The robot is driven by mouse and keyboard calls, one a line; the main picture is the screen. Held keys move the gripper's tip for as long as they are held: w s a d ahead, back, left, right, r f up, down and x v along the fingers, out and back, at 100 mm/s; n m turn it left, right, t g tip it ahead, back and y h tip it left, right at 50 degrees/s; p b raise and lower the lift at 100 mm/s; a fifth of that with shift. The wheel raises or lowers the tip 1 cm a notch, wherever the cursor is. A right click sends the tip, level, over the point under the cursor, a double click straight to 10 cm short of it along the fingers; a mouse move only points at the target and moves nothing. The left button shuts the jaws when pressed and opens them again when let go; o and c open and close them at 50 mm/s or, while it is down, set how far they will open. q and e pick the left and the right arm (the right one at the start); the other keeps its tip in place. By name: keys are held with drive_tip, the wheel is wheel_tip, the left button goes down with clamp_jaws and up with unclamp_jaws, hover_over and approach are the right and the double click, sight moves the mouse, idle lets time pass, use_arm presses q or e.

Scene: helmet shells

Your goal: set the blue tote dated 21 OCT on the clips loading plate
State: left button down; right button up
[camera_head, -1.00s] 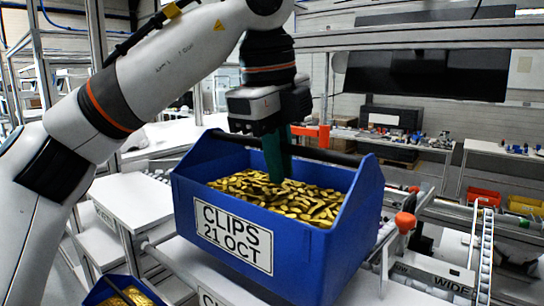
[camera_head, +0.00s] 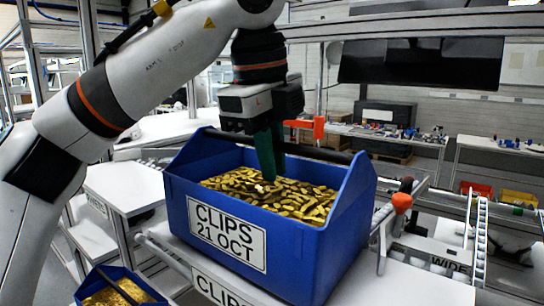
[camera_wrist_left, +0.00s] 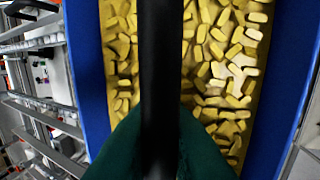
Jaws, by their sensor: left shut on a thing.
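The blue tote (camera_head: 285,262) has a white label reading CLIPS 21 OCT and is full of small gold pieces. My left gripper (camera_head: 268,160) is shut on the tote's dark handle bar, which also shows in the left wrist view (camera_wrist_left: 160,60) between the green fingers. The tote looks upright, over the white loading plate (camera_head: 420,288), whose front label reads CLIPS. The tote hides much of the plate, and I cannot tell whether its base touches it. My right gripper is not in view.
A second blue tote (camera_head: 100,275) with gold pieces is at lower left. A white side table (camera_head: 125,188) stands left. An orange-knobbed lever (camera_head: 402,202) rises close to the tote's right side. A station labelled WIDE (camera_head: 450,265) and a roller conveyor (camera_head: 480,240) lie right.

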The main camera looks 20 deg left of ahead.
use_arm(q)
drive_tip(key=shift+f+b, duration=0.3)
drive_tip(key=shift+f, duration=0.05)
drive_tip(key=c, duration=1.4)
unclamp_jaws()
drive_tip(key=shift+c, duration=0.2)
drive_tip(key=shift+o, duration=0.4)
wheel_tip(320, 180, up, 12)
drive_tip(key=s+p, duration=0.1)
drive_tip(key=s, duration=0.1)
drive_tip(key=shift+s+a+p, duration=0.15)
drive_tip(key=shift+a+p, duration=0.2)
drive_tip(key=shift+a, duration=0.05)
